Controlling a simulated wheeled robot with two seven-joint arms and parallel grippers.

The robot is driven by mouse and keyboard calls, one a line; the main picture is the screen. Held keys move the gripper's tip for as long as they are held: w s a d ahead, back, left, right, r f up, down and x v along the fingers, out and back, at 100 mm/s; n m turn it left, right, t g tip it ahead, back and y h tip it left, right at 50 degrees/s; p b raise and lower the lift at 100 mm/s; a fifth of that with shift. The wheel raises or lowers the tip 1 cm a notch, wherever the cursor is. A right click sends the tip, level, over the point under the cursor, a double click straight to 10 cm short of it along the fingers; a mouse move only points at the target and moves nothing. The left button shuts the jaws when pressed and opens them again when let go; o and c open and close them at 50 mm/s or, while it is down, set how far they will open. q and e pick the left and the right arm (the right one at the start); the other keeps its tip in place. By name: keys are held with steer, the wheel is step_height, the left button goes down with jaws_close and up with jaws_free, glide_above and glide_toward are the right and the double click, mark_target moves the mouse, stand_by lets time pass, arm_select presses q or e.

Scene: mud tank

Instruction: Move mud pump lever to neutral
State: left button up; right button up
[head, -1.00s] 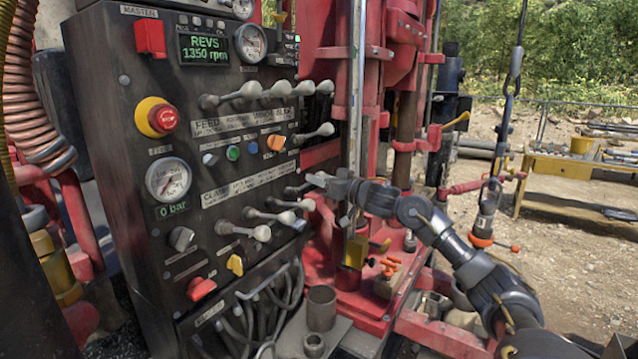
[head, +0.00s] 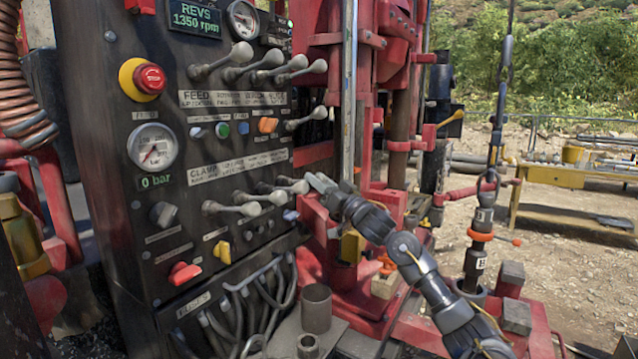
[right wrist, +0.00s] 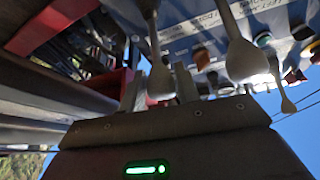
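The black control panel (head: 105,190) carries a lower row of grey levers with pale knobs. The mud pump lever cannot be singled out, as the small labels are unreadable. My right gripper (head: 314,184) is at the right end of this row, close to the rightmost lower lever (head: 296,186). In the right wrist view its two fingers stand apart, and a lever knob (right wrist: 160,80) hangs between them. Contact cannot be made out. Another lever (right wrist: 243,60) hangs to the right, outside the fingers. My left gripper is not in view.
An upper lever row (head: 270,60) and a single lever (head: 308,118) sit above my gripper. A red emergency button (head: 149,78) and a pressure gauge (head: 153,148) reading 0 bar are at left. The red rig mast (head: 395,80) stands close behind the gripper.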

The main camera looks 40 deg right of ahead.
steer(key=o, duration=0.3)
steer(key=shift+f, duration=0.1)
steer(key=shift+s+f+b, duration=0.2)
steer(key=shift+s+b, duration=0.1)
steer(key=shift+s, duration=0.05)
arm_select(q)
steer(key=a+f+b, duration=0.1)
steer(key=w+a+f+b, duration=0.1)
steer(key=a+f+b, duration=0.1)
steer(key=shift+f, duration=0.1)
arm_select(e)
steer(key=v, duration=1)
steer(key=shift+d+r, duration=0.1)
steer(key=shift+r, duration=0.05)
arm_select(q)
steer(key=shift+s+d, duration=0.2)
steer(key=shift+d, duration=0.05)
